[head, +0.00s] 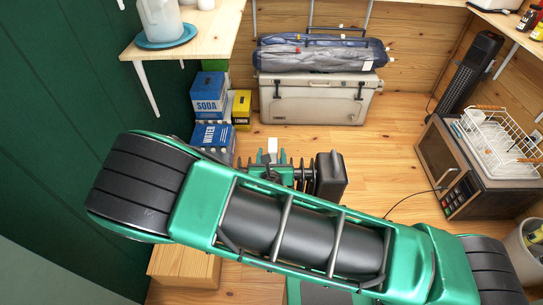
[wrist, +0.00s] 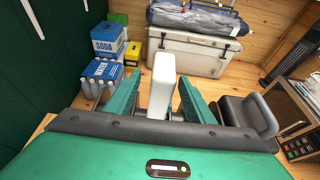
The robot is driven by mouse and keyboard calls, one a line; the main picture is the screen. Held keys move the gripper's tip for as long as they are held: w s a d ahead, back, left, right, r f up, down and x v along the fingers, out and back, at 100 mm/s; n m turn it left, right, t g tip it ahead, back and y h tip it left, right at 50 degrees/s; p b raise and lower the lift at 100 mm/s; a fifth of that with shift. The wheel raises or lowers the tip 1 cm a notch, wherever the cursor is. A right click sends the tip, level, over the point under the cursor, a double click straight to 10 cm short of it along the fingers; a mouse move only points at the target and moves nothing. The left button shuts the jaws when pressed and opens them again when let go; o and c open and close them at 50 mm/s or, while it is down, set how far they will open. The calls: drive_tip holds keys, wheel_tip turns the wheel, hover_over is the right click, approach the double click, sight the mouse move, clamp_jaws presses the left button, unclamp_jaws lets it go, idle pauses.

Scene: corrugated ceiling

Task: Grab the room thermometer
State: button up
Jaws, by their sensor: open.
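A slim white upright object, which looks like the room thermometer (wrist: 160,84), stands between the two green fingers of my gripper (wrist: 159,78) in the wrist view. Its lower part and whatever it rests on are hidden behind the gripper body. A gap shows on each side of it, so the fingers are apart and do not appear to press on it. In the head view the thermometer (head: 272,144) is a small white piece just beyond my gripper (head: 272,158). Its display or markings cannot be seen.
Blue and yellow drink boxes (head: 209,90) stand at left, near a wooden shelf (head: 215,35). A cooler (head: 316,108) with a folded bag (head: 320,52) on it is at the back. A microwave (head: 447,160) bearing a dish rack (head: 490,135) is at right. Floor before the cooler is clear.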

drive_tip(key=shift+x, duration=1.05)
drive_tip(key=x, duration=0.5)
drive_tip(key=shift+s+d+f, duration=0.1)
drive_tip(key=shift+d, duration=0.05)
drive_tip(key=c, duration=1.2)
